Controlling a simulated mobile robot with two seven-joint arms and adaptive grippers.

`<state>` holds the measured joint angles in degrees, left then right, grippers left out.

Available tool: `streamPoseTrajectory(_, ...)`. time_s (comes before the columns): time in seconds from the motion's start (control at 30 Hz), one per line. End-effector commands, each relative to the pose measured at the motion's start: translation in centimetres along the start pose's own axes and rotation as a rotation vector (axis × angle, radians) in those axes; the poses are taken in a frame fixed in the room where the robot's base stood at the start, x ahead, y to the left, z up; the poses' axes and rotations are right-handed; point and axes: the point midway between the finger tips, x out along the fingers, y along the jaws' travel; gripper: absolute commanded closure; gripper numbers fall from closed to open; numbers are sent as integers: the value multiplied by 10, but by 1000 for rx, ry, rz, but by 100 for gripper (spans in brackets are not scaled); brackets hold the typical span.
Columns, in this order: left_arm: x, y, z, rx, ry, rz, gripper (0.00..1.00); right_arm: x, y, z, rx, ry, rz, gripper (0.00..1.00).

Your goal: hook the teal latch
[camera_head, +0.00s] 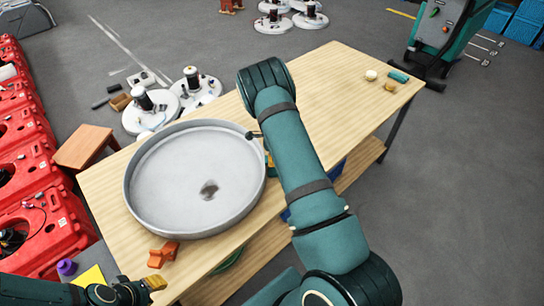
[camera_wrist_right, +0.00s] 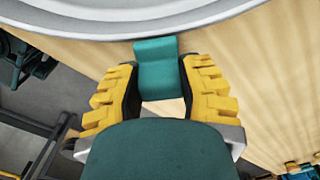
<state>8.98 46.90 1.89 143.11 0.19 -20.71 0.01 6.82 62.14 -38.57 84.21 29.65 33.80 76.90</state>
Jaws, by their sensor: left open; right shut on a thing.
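The teal latch (camera_wrist_right: 156,66) is a short plate between my right gripper's yellow fingers (camera_wrist_right: 160,95) in the right wrist view. Its upper end lies against the outer edge of the round grey tank part (camera_wrist_right: 120,22); I cannot tell whether it is hooked. In the head view a small dark teal piece (camera_head: 253,136) shows at the right rim of this pan-like part (camera_head: 165,180). My right gripper (camera_head: 268,160) is mostly hidden behind my right arm there. My left gripper (camera_head: 150,284) is open and empty at the table's lower left corner.
An orange latch-like piece (camera_head: 163,254) is at the pan's front edge. Small pieces, one a teal cylinder (camera_head: 398,77), lie at the table's far right. Red crates (camera_head: 35,210) and a wooden stool (camera_head: 84,148) stand left.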

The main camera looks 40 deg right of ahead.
Motion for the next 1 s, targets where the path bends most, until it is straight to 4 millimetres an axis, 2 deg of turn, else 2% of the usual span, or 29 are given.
streamPoseTrajectory(0.3, -1, 0, 0, 0, 0, 0, 66, 6, 1, 7, -2, 132, 6, 100)
streamPoseTrajectory(0.87, -1, 0, 0, 0, 1, 0, 66, 8, 2, 8, 1, 161, 8, 100)
streamPoseTrajectory(0.9, -1, 0, 0, 0, 1, 0, 66, 8, 2, 8, 1, 161, 8, 52)
streamPoseTrajectory(0.97, -1, 0, 0, 0, 1, 0, 66, 8, 2, 8, 1, 161, 8, 31)
streamPoseTrajectory(1.0, -1, 0, 0, 0, 1, 0, 66, 8, 1, 8, 0, 160, 7, 29)
